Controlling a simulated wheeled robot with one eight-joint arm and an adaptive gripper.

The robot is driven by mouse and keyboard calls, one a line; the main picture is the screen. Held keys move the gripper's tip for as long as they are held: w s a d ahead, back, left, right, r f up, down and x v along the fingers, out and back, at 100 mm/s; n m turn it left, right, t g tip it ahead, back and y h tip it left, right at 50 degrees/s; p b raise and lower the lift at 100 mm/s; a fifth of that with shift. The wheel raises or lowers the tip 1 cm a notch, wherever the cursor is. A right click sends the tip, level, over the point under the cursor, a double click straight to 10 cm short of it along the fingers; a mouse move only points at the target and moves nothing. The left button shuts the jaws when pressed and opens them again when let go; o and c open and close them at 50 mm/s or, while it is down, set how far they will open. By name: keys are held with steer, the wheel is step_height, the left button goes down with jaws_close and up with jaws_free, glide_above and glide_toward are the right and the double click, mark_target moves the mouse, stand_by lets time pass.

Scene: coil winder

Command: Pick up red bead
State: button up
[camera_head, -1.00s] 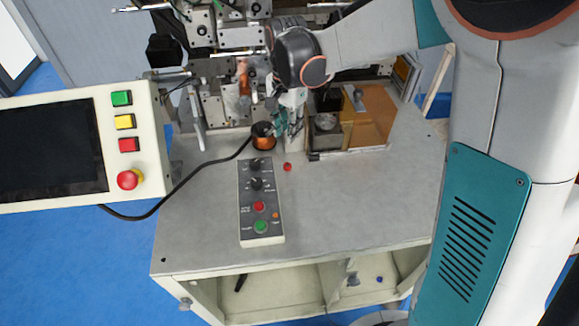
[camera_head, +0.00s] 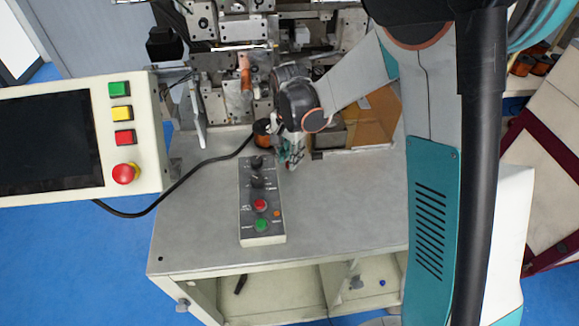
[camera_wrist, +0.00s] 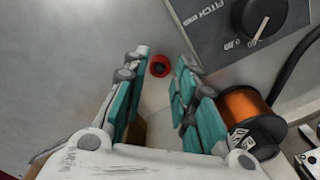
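The red bead (camera_wrist: 160,66) lies on the grey tabletop in the wrist view, just beyond and between my fingertips. It looks like a small red ring with a dark centre. My gripper (camera_wrist: 162,62) is open, with its teal-padded fingers apart on either side of the bead's line. No contact with the bead shows. In the head view my gripper (camera_head: 292,162) points down at the table behind the control box, and the bead is hidden there.
The control box (camera_head: 261,205) with knobs and buttons stands close to the gripper; its corner shows in the wrist view (camera_wrist: 245,30). A copper wire spool (camera_wrist: 249,110) is beside the right finger. A black cable (camera_head: 170,192) crosses the table's left side. The front table area is clear.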

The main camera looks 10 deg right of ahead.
steer(key=shift+f, duration=0.9)
steer(key=c, duration=0.3)
steer(key=shift+r, duration=0.1)
steer(key=shift+c, duration=0.2)
step_height(320, 180, up, 20)
steer(key=p, duration=0.4)
